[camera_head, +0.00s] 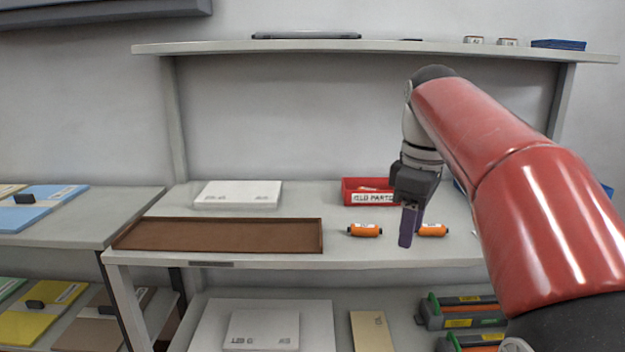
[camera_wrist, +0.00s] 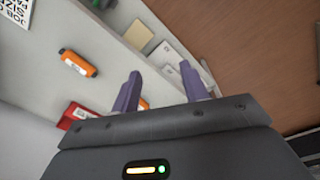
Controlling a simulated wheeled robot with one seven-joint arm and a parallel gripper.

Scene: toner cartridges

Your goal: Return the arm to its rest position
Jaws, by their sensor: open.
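My red arm reaches in from the right in the head view. My gripper (camera_head: 410,225) hangs over the right part of the shelf top, fingers down. In the wrist view my gripper (camera_wrist: 160,92) shows two purple fingers apart, with nothing held between them. One orange cartridge (camera_head: 365,230) lies on the shelf top left of the gripper. Another orange cartridge (camera_head: 433,230) lies just right of the fingers and is partly hidden by them. In the wrist view one orange cartridge (camera_wrist: 77,62) lies clear of the fingers, and a bit of orange shows behind the left finger.
A red parts bin (camera_head: 372,199) stands behind the cartridges. A brown tray (camera_head: 220,248) and a white box (camera_head: 238,194) are on the left of the shelf top. An upper shelf (camera_head: 370,47) runs above my gripper. Grey-green cartridges (camera_head: 460,311) sit on the lower shelf.

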